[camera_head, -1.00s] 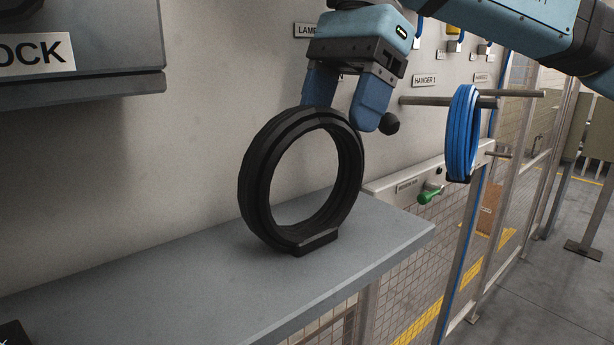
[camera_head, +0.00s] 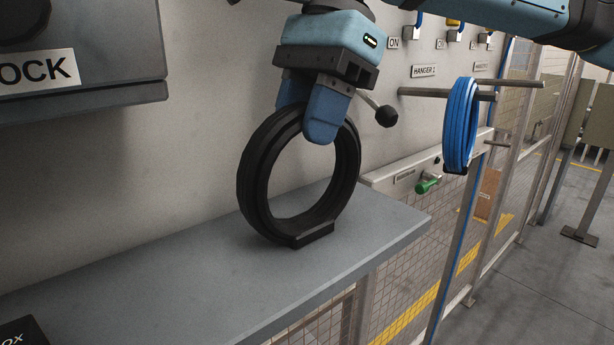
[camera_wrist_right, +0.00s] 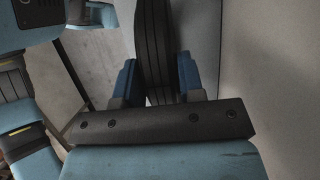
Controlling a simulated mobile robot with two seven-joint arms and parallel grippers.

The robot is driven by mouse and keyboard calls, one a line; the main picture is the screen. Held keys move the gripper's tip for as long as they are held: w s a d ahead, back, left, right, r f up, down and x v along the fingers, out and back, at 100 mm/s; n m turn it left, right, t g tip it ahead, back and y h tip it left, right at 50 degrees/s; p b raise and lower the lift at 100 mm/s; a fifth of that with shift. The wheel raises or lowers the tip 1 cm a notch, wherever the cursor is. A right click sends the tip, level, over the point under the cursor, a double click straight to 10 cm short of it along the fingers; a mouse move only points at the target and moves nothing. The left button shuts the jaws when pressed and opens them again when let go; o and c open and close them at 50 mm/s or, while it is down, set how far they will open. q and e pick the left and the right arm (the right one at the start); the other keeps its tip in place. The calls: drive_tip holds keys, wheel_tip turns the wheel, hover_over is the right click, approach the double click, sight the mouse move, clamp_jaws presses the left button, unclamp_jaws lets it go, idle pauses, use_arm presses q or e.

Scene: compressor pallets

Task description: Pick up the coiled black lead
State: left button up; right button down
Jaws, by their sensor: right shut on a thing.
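The coiled black lead (camera_head: 255,190) stands upright as a ring on the grey shelf (camera_head: 130,280), with a small block at its foot. My right gripper (camera_head: 311,122) comes down from above and its blue fingers are shut on the top of the coil. In the right wrist view the coil (camera_wrist_right: 153,45) passes between the two fingers (camera_wrist_right: 157,85). The coil's foot appears to touch the shelf. My left gripper is not in view.
A blue coil (camera_head: 460,125) hangs on the Hanger 1 peg to the right. A dark cabinet (camera_head: 90,95) juts out at upper left. A black-knobbed lever (camera_head: 386,116) is close behind the gripper. A mesh fence (camera_head: 400,290) stands beyond the shelf.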

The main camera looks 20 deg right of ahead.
drive_tip(key=shift+r+b, duration=0.35)
drive_tip(key=shift+r, duration=0.1)
drive_tip(key=shift+s+d+r, duration=0.1)
drive_tip(key=shift+s+r, duration=0.1)
drive_tip(key=shift+s, duration=0.1)
drive_tip(key=s+d+b, duration=0.2)
drive_tip(key=s+d, duration=0.1)
drive_tip(key=s, duration=0.5)
drive_tip(key=s+d+b, duration=0.3)
drive_tip(key=s, duration=0.5)
drive_tip(key=shift+s, duration=0.15)
drive_tip(key=shift+r, duration=0.15)
